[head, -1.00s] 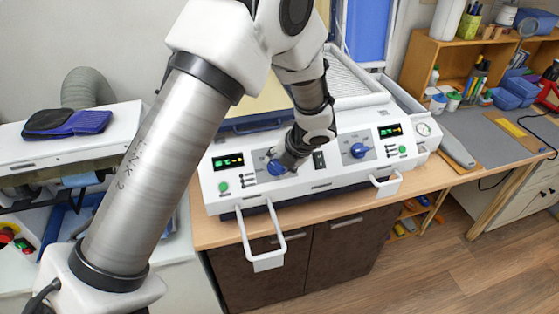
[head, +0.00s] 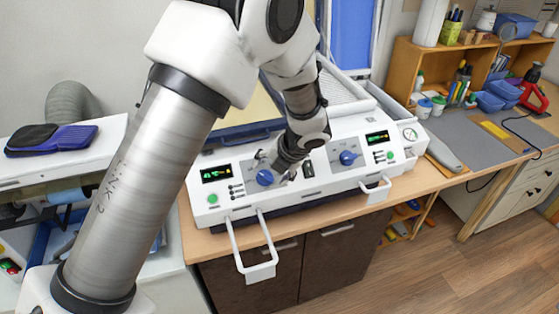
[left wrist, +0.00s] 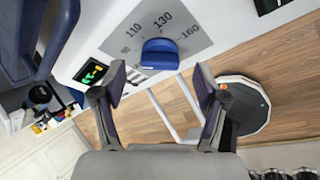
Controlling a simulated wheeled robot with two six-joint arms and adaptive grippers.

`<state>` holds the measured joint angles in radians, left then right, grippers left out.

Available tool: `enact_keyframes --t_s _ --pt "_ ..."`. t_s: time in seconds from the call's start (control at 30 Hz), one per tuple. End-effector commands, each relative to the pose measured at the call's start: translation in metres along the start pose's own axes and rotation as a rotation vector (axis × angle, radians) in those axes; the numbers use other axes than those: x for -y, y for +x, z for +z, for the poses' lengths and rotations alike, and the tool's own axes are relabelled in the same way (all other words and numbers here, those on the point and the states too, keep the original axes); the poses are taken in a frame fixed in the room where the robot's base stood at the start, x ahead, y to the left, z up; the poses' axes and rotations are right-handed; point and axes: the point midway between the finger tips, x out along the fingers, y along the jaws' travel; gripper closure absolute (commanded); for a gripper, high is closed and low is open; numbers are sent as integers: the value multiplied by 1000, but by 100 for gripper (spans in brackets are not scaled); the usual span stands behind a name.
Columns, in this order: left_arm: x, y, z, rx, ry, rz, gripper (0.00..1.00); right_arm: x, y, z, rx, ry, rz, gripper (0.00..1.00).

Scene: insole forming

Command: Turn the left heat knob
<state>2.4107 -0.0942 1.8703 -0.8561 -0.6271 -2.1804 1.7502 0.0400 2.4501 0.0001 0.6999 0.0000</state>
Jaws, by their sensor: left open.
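The left heat knob (head: 265,178) is blue and sits on the left of the white machine's front panel. In the left wrist view the knob (left wrist: 160,55) stands beyond and between my fingertips, in front of a grey dial plate with printed numbers. My left gripper (head: 272,167) is right at the knob in the head view. In the left wrist view its fingers (left wrist: 160,85) are spread apart, with visible gaps between them and the knob. The second blue knob (head: 348,158) is free on the right of the panel. My right gripper is not in view.
The white machine (head: 315,185) has a green-lit display (head: 216,173) at left and two white handles in front, one at lower left (head: 258,271). A wooden shelf (head: 465,57) stands at back right.

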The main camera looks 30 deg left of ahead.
Motion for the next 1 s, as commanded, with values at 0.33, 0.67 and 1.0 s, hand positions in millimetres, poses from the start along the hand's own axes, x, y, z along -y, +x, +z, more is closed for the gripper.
enact_keyframes --t_s 0.33,0.67,1.0 --pt "0 -83 1 4 -1 1 27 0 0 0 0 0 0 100" --pt "1 -95 0 0 1 -1 27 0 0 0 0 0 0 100" --pt "1 -95 0 0 1 -1 27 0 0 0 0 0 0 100"
